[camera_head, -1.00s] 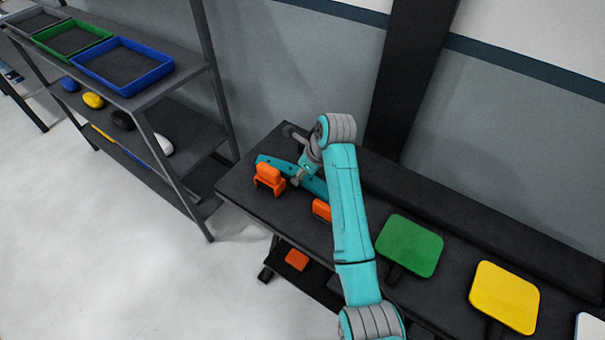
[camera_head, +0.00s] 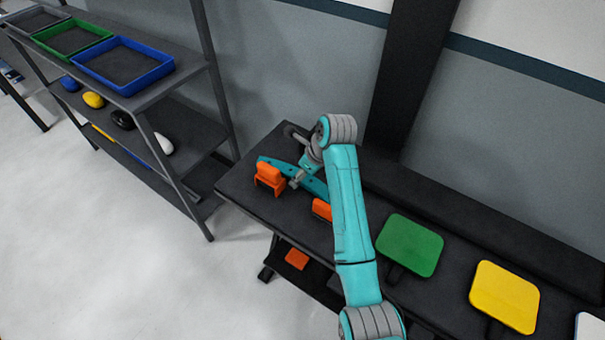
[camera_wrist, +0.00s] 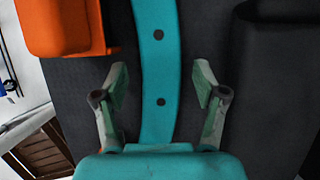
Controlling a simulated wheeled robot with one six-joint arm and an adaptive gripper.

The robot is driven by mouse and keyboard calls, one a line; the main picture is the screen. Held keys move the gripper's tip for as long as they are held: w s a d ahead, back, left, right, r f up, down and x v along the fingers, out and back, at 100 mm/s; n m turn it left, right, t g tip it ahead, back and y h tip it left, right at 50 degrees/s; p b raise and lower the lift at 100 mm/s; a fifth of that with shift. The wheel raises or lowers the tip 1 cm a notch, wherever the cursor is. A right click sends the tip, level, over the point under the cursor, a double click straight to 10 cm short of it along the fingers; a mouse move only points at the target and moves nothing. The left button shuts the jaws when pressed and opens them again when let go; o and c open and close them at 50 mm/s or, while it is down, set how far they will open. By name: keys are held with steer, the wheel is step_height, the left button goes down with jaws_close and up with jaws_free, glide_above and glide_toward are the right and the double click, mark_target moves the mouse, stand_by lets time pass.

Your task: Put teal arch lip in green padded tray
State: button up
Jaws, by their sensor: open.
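The teal arch lip (camera_head: 316,186) is a long curved teal strip with small dark holes, lying on the dark bench near an orange holder. In the wrist view the arch lip (camera_wrist: 157,70) runs up between the two fingers of my gripper (camera_wrist: 160,92). The fingers are open, with a gap on each side of the strip. In the head view my gripper (camera_head: 297,181) is at the strip, partly hidden by my arm. The green padded tray (camera_head: 72,42) stands on the top shelf of the rack at the left, between a grey tray and a blue tray, and looks empty.
An orange holder (camera_head: 269,178) stands close to the strip, and another orange piece (camera_head: 322,209) lies nearer my arm. A green pad (camera_head: 409,246) and a yellow pad (camera_head: 505,297) are at the bench's right. The blue tray (camera_head: 125,66) is nearest on the rack.

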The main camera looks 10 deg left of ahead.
steer(key=v, duration=1.1)
steer(key=shift+o, duration=0.5)
glide_above(309, 181)
step_height(309, 181, down, 6)
steer(key=shift+w+x, duration=0.1)
steer(key=shift+x, duration=1.25)
steer(key=shift+w+x, duration=0.15)
steer(key=shift+x, duration=1.2)
steer(key=shift+a+r, duration=0.15)
jaws_close()
step_height(309, 181, up, 10)
steer(key=shift+f, duration=4.9)
